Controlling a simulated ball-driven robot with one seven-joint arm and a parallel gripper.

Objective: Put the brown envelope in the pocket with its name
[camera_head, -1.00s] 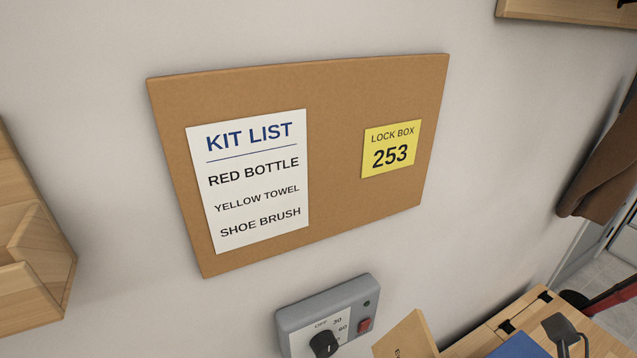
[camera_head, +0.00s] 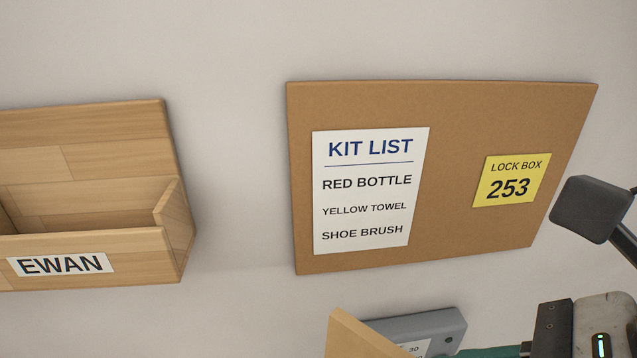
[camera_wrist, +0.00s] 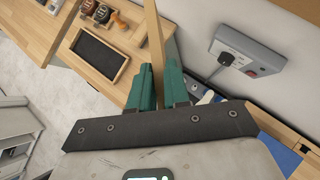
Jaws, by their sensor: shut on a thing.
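The brown envelope (camera_head: 354,338) shows at the bottom of the head view, partly cut off; no name is readable on it now. In the wrist view the envelope (camera_wrist: 154,34) is seen nearly edge-on, sticking out beyond my gripper (camera_wrist: 160,82), whose green fingers are shut on it. A wooden wall pocket (camera_head: 85,246) labelled EWAN is at the left of the head view, cut off by the left edge. The envelope is to the right of this pocket and lower in the picture, apart from it.
A cork board (camera_head: 460,225) with a kit list and a yellow lock box note hangs right of the pocket. A wooden bench with a black tray (camera_wrist: 98,54) shows in the wrist view.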

